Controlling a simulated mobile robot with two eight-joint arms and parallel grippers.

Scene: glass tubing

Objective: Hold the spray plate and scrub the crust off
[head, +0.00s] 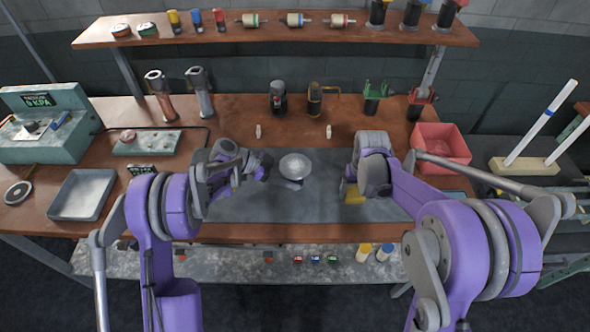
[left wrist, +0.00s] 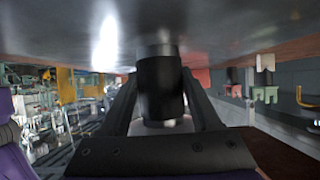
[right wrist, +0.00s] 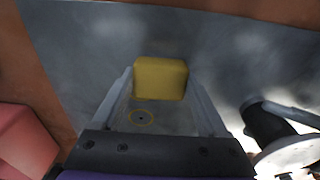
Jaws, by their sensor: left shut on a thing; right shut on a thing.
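The spray plate (head: 295,166) is a round silver-grey disc over the middle of the dark mat. My left gripper (head: 263,166) is shut on its black handle, which fills the jaws in the left wrist view (left wrist: 160,85). The plate's pale edge (right wrist: 290,158) and black handle (right wrist: 265,125) show at lower right in the right wrist view. My right gripper (head: 352,190) is shut on a yellow scrubbing block (right wrist: 160,78), apart from the plate, to its right. The block (head: 353,194) is partly hidden by the gripper in the head view. I cannot make out the crust clearly.
A dark grey mat (head: 310,205) covers the bench middle. A pink-red bin (head: 440,146) stands right, a grey tray (head: 83,194) left. Two small pale pieces stand behind the plate. A yellow ring mark (right wrist: 141,117) lies on the mat. Tools and a shelf (head: 270,37) line the back.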

